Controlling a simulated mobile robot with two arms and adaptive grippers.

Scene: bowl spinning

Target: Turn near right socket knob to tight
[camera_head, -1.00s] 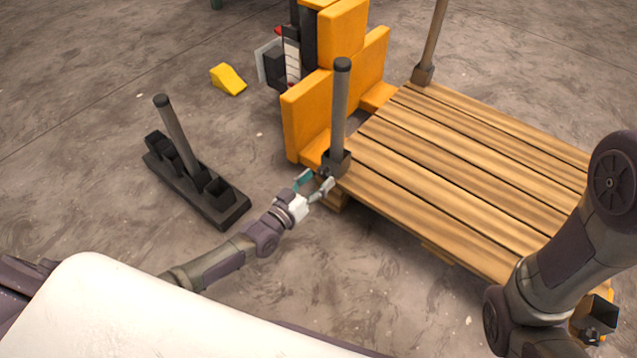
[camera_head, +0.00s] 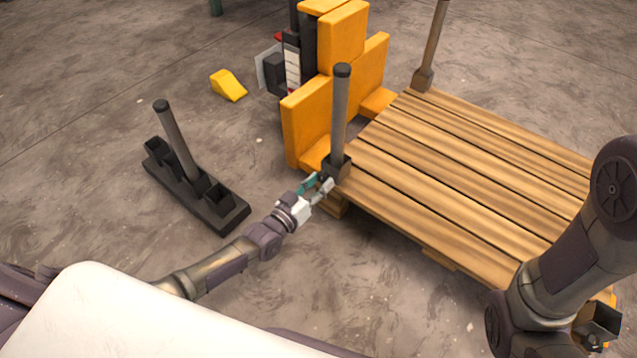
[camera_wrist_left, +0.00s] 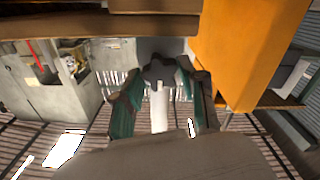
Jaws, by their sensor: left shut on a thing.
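A dark socket (camera_head: 336,167) holds an upright grey post (camera_head: 341,110) at the pallet corner beside the orange forklift. My left gripper (camera_head: 318,186) is at this socket's near side, and its teal-padded fingers are shut on the knob. In the left wrist view the dark, star-shaped knob (camera_wrist_left: 158,73) sits between the fingertips; its marking cannot be read. Another dark socket (camera_head: 600,318) shows at the lower right corner of the pallet, partly behind my right arm. My right gripper is out of view.
The wooden pallet (camera_head: 450,165) fills the right side, with another post (camera_head: 432,45) at its back corner. The orange forklift (camera_head: 345,80) stands close behind my left gripper. A dark rack (camera_head: 225,208) with one post stands left. A yellow wedge (camera_head: 228,85) lies behind.

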